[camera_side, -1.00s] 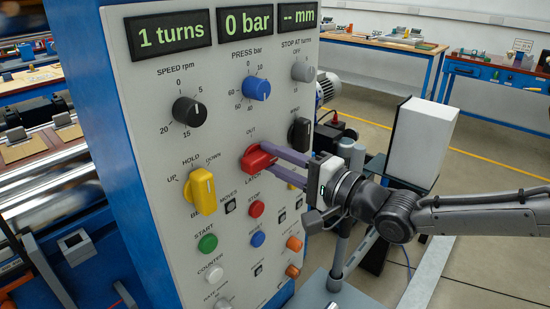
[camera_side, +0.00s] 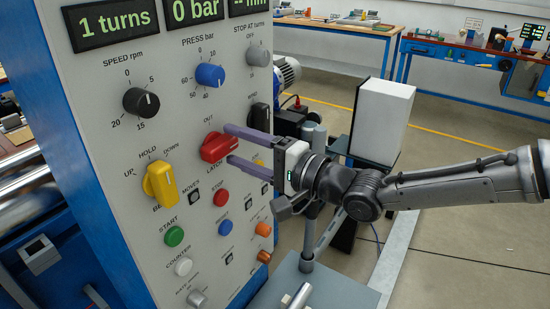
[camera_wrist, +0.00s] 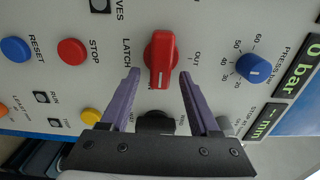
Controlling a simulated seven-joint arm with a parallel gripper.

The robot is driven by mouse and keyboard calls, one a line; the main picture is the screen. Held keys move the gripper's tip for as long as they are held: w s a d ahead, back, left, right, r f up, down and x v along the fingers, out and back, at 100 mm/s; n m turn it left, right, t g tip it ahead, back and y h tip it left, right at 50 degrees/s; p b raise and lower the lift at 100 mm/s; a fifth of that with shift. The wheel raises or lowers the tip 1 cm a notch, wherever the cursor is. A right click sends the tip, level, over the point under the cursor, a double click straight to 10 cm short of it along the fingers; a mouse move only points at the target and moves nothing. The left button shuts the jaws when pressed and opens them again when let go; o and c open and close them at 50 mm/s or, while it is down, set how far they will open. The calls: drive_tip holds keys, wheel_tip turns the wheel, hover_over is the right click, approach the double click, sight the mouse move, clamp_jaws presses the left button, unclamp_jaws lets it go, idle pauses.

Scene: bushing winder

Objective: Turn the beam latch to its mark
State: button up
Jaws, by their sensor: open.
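The beam latch is a red knob (camera_side: 216,147) on the grey panel, labelled LATCH below and OUT above. It also shows in the wrist view (camera_wrist: 160,56). Its long grip lies roughly level across the panel, with a white line at its right end, the lower end in the wrist view. My gripper (camera_side: 227,144) is open, with purple fingers apart above and below the knob's right end. In the wrist view the fingertips (camera_wrist: 160,73) stand on either side of the knob with gaps, not gripping it.
A yellow knob (camera_side: 160,184) sits left of the latch and a blue knob (camera_side: 210,75) above it. A black knob (camera_wrist: 155,122) lies between my fingers' bases in the wrist view. Red (camera_side: 221,198) and blue (camera_side: 225,228) buttons sit below. Displays line the panel top.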

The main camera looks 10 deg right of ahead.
drive_tip(key=v, duration=1.3)
drive_tip(key=shift+w, duration=0.1)
drive_tip(key=w+d+r+m+t+h, duration=0.2)
drive_tip(key=w+d+r+t, duration=0.15)
drive_tip(key=d+r, duration=0.75)
drive_tip(key=s+d+h, duration=0.3)
drive_tip(key=d, duration=0.5)
drive_tip(key=s+d+h, duration=0.3)
drive_tip(key=d+h, duration=0.1)
drive_tip(key=d, duration=0.4)
drive_tip(key=s+d+f+n+g+h, duration=0.3)
drive_tip(key=s+d+f, duration=0.3)
drive_tip(key=s+d, duration=0.25)
drive_tip(key=s+f+n+g, duration=0.7)
drive_tip(key=s+f, duration=0.5)
drive_tip(key=s, duration=0.2)
drive_tip(key=shift+s+d+n+g+h, duration=0.35)
drive_tip(key=shift+d+n+h, duration=0.1)
drive_tip(key=shift+n, duration=0.15)
